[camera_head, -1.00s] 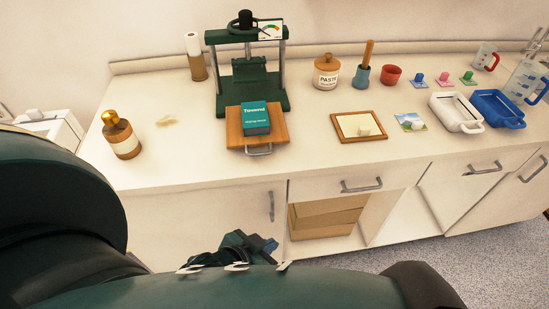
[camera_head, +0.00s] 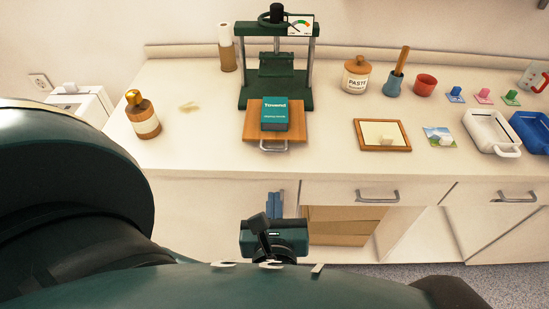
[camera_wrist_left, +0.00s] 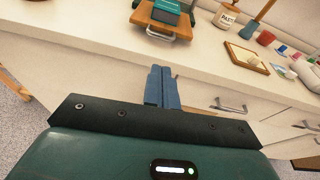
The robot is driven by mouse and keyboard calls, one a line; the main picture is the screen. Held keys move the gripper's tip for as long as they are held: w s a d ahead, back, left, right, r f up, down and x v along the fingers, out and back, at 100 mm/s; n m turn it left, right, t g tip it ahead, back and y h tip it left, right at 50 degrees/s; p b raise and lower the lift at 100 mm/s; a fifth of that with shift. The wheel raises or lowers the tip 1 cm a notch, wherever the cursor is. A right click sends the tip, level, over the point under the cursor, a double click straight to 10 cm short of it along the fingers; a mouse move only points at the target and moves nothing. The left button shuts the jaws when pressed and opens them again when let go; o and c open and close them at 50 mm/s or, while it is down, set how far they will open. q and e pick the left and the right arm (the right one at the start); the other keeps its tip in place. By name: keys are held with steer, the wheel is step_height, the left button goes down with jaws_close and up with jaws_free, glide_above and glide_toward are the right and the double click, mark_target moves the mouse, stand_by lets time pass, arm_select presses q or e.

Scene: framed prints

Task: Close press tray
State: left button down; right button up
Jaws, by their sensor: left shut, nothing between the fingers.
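A dark green press (camera_head: 276,62) stands at the back of the counter. Its wooden tray (camera_head: 259,132) sticks out at the front, with a metal handle (camera_head: 274,148) on the tray's front edge. A teal box (camera_head: 274,115) sits on the tray. In the left wrist view the tray (camera_wrist_left: 177,28) and box (camera_wrist_left: 167,11) are at the top. My left gripper (camera_head: 275,204) is low in front of the counter, below the tray handle and apart from it. Its blue fingers (camera_wrist_left: 161,86) are together and empty. My right gripper is not in view.
An amber bottle (camera_head: 143,115) stands left of the press. A paste jar (camera_head: 356,75), blue pot (camera_head: 393,84), red cup (camera_head: 424,85) and framed panel (camera_head: 382,135) are to the right, with a white tray (camera_head: 491,132) beyond. Cabinet handles (camera_head: 378,196) project below the counter.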

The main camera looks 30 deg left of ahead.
arm_select(q)
glide_toward(275, 150)
steer(key=shift+m, duration=0.3)
steer(key=x, duration=0.6)
steer(key=shift+w+a+f, duration=0.2)
steer(key=shift+w+f, duration=0.05)
steer(key=shift+f, duration=0.05)
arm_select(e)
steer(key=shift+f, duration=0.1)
arm_select(q)
steer(key=shift+w, duration=0.1)
steer(key=shift+w+a+r, duration=0.1)
steer(key=shift+w+a, duration=0.05)
steer(key=shift+w, duration=0.05)
steer(key=r+x, duration=0.1)
steer(key=x, duration=0.4)
steer(key=r+x, duration=0.1)
steer(key=x, duration=0.4)
steer(key=w+r+p+x, duration=0.1)
steer(key=x, duration=0.4)
steer(key=shift+a+r, duration=0.1)
steer(key=shift+r, duration=0.15)
steer(key=shift+w+a+r, duration=0.15)
steer(key=shift+a+r, duration=0.05)
steer(key=shift+r, duration=0.05)
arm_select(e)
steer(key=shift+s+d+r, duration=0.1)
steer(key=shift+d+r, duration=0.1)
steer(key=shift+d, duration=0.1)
